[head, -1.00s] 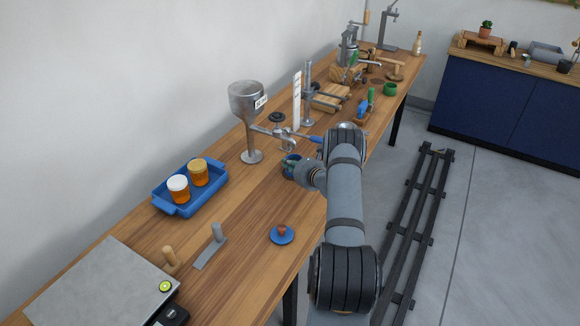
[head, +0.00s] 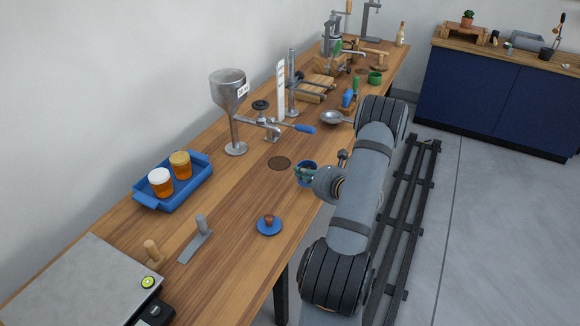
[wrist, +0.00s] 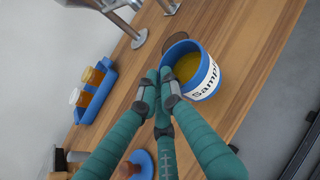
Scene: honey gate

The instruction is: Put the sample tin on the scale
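The sample tin (head: 308,165) is a blue cup with amber contents and a white "Sample" label. It also shows in the wrist view (wrist: 206,82). My gripper (head: 298,174) has green-teal fingers (wrist: 160,80), drawn together at the tin's near left wall and seemingly gripping it; the exact contact is partly hidden. The tin is beside a dark round spot (head: 279,163) on the table and seems raised. A flat grey plate (head: 80,285) at the lower left, with a round green level and a black box (head: 155,313) at its corner, looks like the scale; its top is bare.
A blue tray (head: 199,188) with two amber jars, a metal funnel stand (head: 229,95), a scraper (head: 197,240), a wooden peg (head: 152,252) and a blue dish (head: 269,226) stand along the wooden table. A blue-handled valve (head: 304,128) lies behind the tin.

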